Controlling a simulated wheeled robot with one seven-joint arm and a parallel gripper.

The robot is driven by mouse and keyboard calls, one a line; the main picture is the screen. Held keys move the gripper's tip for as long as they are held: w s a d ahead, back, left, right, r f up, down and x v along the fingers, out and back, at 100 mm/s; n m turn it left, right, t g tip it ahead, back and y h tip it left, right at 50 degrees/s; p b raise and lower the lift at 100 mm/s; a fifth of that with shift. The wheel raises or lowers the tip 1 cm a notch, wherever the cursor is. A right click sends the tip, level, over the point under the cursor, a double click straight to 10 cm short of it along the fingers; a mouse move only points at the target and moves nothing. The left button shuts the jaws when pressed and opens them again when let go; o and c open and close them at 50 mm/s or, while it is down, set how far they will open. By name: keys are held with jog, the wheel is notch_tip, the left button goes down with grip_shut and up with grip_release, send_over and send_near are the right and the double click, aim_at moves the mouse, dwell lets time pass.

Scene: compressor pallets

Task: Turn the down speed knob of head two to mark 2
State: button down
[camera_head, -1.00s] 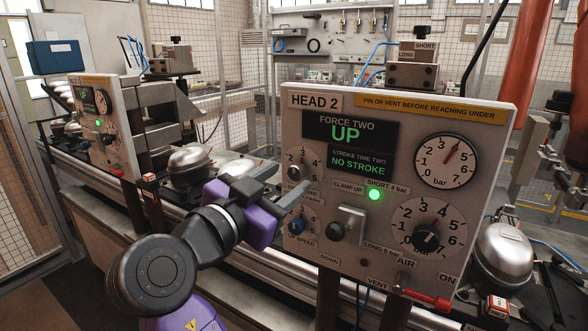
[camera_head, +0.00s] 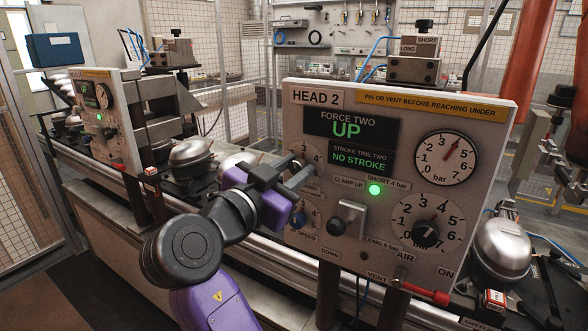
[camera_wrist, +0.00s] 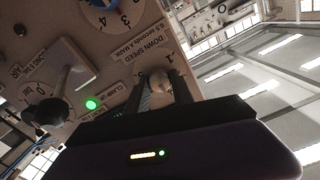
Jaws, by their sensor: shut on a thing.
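The head two panel (camera_head: 330,220) reads "HEAD 2", "UP" and "NO STROKE". The down speed knob (camera_wrist: 160,82) is a pale grey knob beside the label "DOWN SPEED" (camera_wrist: 150,45) in the wrist view. My gripper (camera_head: 296,168) is at the upper left dial (camera_head: 308,153) of the panel, and its two fingers are shut on that knob, one on each side. My fingers cover much of the dial in the head view, so I cannot read the mark the knob points to.
A blue knob (camera_head: 298,219) sits just below, close to my gripper. A clamp lever (camera_head: 338,226) sticks out to the right, under a lit green lamp (camera_head: 375,190). A black knob (camera_head: 426,235) and a pressure gauge (camera_head: 446,158) are farther right. Domed shells (camera_head: 191,153) stand behind my arm.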

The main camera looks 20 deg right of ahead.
jog(key=shift+n, duration=0.3)
jog(key=n+p, duration=0.1)
jog(key=n, duration=0.1)
jog(key=shift+n, duration=0.3)
jog(key=n+p, duration=0.1)
jog(key=n, duration=0.2)
jog(key=shift+r+n+p, duration=0.1)
jog(key=shift+n+p, duration=0.2)
jog(key=n+p, duration=0.2)
jog(key=n, duration=0.1)
jog(key=shift+a+n, duration=0.1)
jog(key=shift+n, duration=0.3)
jog(key=shift+n+p, duration=0.5)
jog(key=shift+n, duration=0.1)
jog(key=c, duration=1.1)
grip_release()
